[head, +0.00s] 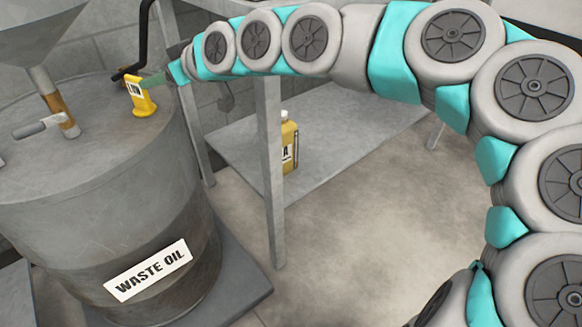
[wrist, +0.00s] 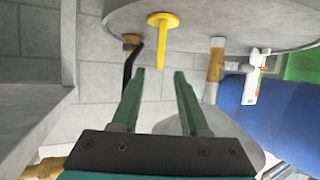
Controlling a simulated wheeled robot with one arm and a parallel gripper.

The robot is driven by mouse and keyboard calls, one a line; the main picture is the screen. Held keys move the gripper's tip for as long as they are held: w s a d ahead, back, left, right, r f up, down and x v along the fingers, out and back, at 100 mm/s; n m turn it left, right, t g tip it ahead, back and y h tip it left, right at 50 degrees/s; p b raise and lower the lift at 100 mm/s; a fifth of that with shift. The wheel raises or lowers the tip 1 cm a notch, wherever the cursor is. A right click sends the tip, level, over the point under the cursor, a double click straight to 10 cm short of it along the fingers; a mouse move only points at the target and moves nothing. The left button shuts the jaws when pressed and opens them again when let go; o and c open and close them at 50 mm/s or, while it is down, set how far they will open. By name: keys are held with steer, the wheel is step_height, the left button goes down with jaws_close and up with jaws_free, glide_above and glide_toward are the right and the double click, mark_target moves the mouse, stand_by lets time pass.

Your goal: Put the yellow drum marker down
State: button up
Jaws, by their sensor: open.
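The yellow drum marker (head: 140,97) stands upright on the lid of the grey waste oil drum (head: 85,112), near its right rim. It has a dark-lettered label. In the wrist view the scene looks upside down, and the marker (wrist: 163,42) shows edge-on with its round foot on the drum lid (wrist: 215,22). My gripper (head: 156,80) comes in from the right at the marker's upper part. In the wrist view my gripper (wrist: 159,73) is open with nothing held between its fingers. The marker lies in line with the gap, just beyond the fingertips.
A funnel with a brass-coloured pipe (head: 66,120) and a grey valve handle (head: 38,127) stand left of the marker. A black bent pipe (head: 143,40) rises close behind it. A metal stand (head: 270,170) with a yellow bottle (head: 288,148) is to the right.

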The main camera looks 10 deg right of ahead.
steer(key=s+d+f+m+g+h, duration=0.5)
steer(key=s+d+f+h, duration=0.3)
steer(key=s+d+f, duration=1)
steer(key=s+d+f+m+g+h+p, duration=0.1)
steer(key=s+d+m+g, duration=0.1)
steer(key=s+d, duration=0.5)
steer(key=s+d+f+m+g+h+p, duration=0.1)
steer(key=s+d+m+g, duration=0.1)
steer(key=s+d, duration=0.4)
steer(key=shift+s+d+m+g+h, duration=0.35)
steer(key=shift+s+m, duration=0.55)
steer(key=shift+s, duration=1.85)
